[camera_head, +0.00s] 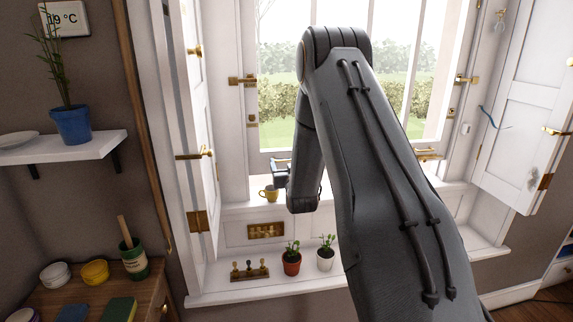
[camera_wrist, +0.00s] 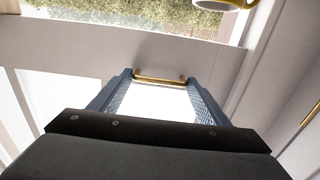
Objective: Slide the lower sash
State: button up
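The window's lower sash shows behind my arm in the head view, with its white bottom rail (camera_head: 266,154); the rail also crosses the wrist view (camera_wrist: 90,45). A brass pull handle (camera_head: 281,160) is on the left of the rail and a second one (camera_head: 428,155) on the right. My gripper (camera_head: 281,174) is at the left handle, partly hidden by my arm. In the wrist view its two fingers (camera_wrist: 158,80) stand apart, with a brass bar (camera_wrist: 160,80) spanning between their tips. Whether they touch the bar is unclear.
A yellow cup (camera_head: 269,194) stands on the sill close to my gripper. Potted plants (camera_head: 291,262) and a small stand with brass-coloured pieces (camera_head: 249,271) are on the lower ledge. Open white shutters flank the window, left (camera_head: 196,120) and right (camera_head: 520,120).

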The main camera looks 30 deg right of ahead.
jog(key=shift+d, duration=0.1)
jog(key=shift+c, duration=0.7)
notch_tip(320, 180, up, 12)
jog(key=p, duration=0.3)
jog(key=shift+d+r, duration=0.1)
jog(key=shift+r, duration=0.1)
jog(key=o, duration=1.2)
jog(key=shift+s, duration=0.1)
jog(key=shift+o, duration=0.4)
jog(key=shift+d, duration=0.15)
jog(key=shift+f, duration=0.1)
jog(key=shift+a, duration=0.2)
jog(key=shift+a, duration=0.1)
